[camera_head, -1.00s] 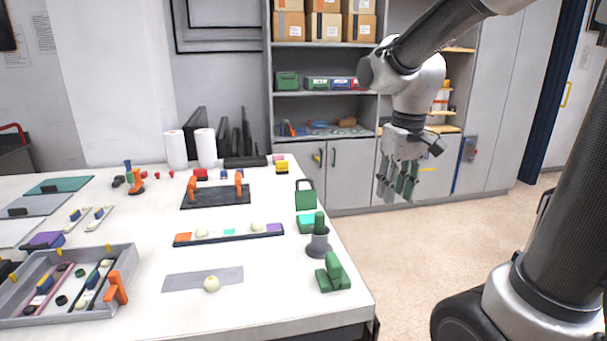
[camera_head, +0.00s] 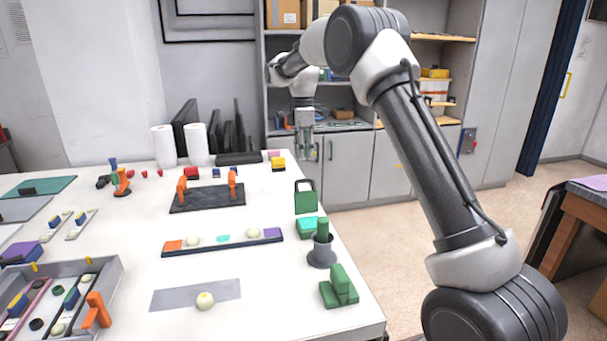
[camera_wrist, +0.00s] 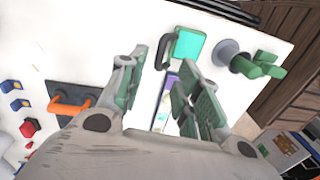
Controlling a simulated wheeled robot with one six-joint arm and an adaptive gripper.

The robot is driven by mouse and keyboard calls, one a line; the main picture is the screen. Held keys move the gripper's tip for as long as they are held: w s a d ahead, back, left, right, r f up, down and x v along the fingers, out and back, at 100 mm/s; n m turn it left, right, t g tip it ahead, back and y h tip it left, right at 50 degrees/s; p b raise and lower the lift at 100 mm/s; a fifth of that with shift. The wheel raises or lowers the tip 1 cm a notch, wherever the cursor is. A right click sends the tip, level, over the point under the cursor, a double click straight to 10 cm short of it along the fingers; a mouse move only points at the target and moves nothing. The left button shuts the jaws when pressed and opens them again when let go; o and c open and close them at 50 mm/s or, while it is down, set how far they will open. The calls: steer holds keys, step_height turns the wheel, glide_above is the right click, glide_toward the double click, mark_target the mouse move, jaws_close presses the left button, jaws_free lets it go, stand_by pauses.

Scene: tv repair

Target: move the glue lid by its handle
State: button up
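A green upright handle piece (camera_head: 306,197) stands near the table's right edge, with a teal block (camera_head: 307,225) just in front of it. They look like the glue lid and its handle, but I cannot tell for sure. My gripper (camera_wrist: 160,85) is open, with green-padded fingers spread and nothing held. In the head view my gripper (camera_head: 307,148) hangs near the table's far right corner, before the grey cabinet.
A grey cup with a green stick (camera_head: 322,250) and a green block piece (camera_head: 338,288) stand at the right edge. A black tray with orange handles (camera_head: 207,198) lies left. The table's middle right has bare room.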

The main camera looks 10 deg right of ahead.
glide_above(305, 196)
steer(key=w, duration=0.3)
steer(key=f, duration=0.7)
steer(key=shift+d+f, duration=0.3)
steer(key=shift+f, duration=0.05)
jaws_close()
